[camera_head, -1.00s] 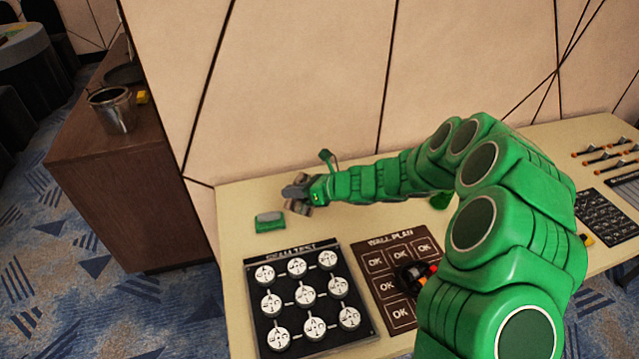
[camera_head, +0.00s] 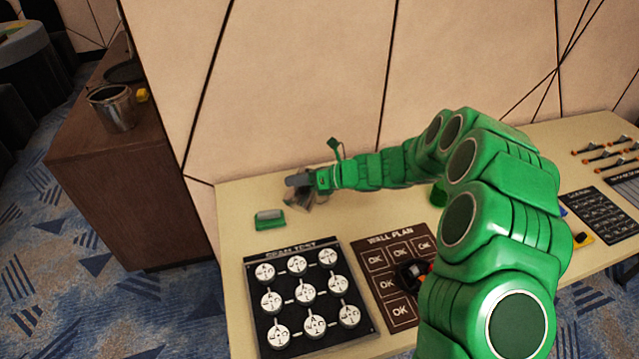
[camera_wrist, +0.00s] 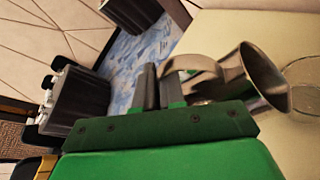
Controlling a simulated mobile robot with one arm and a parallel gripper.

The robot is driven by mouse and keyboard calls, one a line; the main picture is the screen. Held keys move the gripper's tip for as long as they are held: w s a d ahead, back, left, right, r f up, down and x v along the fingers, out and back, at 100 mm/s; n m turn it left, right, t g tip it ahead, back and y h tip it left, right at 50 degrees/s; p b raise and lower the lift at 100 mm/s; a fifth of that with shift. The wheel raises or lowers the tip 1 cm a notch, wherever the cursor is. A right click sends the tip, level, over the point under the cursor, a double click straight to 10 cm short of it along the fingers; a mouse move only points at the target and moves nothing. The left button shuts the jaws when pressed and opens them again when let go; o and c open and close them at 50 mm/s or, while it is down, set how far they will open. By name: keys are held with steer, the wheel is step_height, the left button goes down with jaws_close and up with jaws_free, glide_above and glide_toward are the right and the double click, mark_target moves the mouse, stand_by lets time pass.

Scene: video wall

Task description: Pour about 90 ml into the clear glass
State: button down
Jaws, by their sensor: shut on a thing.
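My gripper (camera_wrist: 160,90) is shut on the handle of a shiny metal jug (camera_wrist: 258,78). In the wrist view the jug's flared mouth faces right, towards a clear glass (camera_wrist: 304,84) at the right edge. The glass is partly cut off and faint, and I cannot tell any liquid level in it. No stream of liquid shows. In the head view my gripper (camera_head: 299,187) is over the far left part of the table, with the jug mostly hidden behind it. I cannot make out the glass there.
The cream table (camera_head: 235,205) stands against a panelled wall. A black board of white discs (camera_head: 338,243) and a brown "WALL PLAN" board (camera_head: 400,318) lie in front. A metal pot (camera_head: 113,107) stands on the brown cabinet (camera_head: 135,200).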

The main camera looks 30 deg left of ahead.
steer(key=shift+w+r+m+g+p, duration=0.35)
steer(key=shift+w+r+m, duration=0.15)
steer(key=shift+w+r, duration=0.1)
steer(key=shift+w+r+m+g+y+p, duration=0.2)
steer(key=shift+w+r+m+p, duration=0.15)
steer(key=shift+w+p, duration=0.4)
steer(key=shift+w+r+m+g+y+p, duration=0.15)
steer(key=shift+w+r+m+p, duration=0.2)
steer(key=shift+w+p, duration=0.4)
stand_by(1.5)
steer(key=shift+s+a+f+n+t, duration=0.15)
steer(key=shift+s+f+n, duration=0.25)
steer(key=shift+s, duration=0.5)
steer(key=shift+s+d+f+n+t, duration=0.1)
steer(key=shift+s+f+n+t, duration=0.25)
steer(key=shift+s, duration=0.55)
steer(key=shift+s+a+f+n+t, duration=0.1)
steer(key=shift+s+f+n+t, duration=0.2)
steer(key=shift+s+f+n, duration=0.3)
steer(key=shift+f, duration=0.15)
steer(key=shift+s+n+t+h+b, duration=0.3)
steer(key=shift+s+n+t+h, duration=0.15)
steer(key=shift+n, duration=0.1)
steer(key=shift+s+f, duration=0.1)
steer(key=shift+f, duration=0.15)
steer(key=shift+f, duration=0.15)
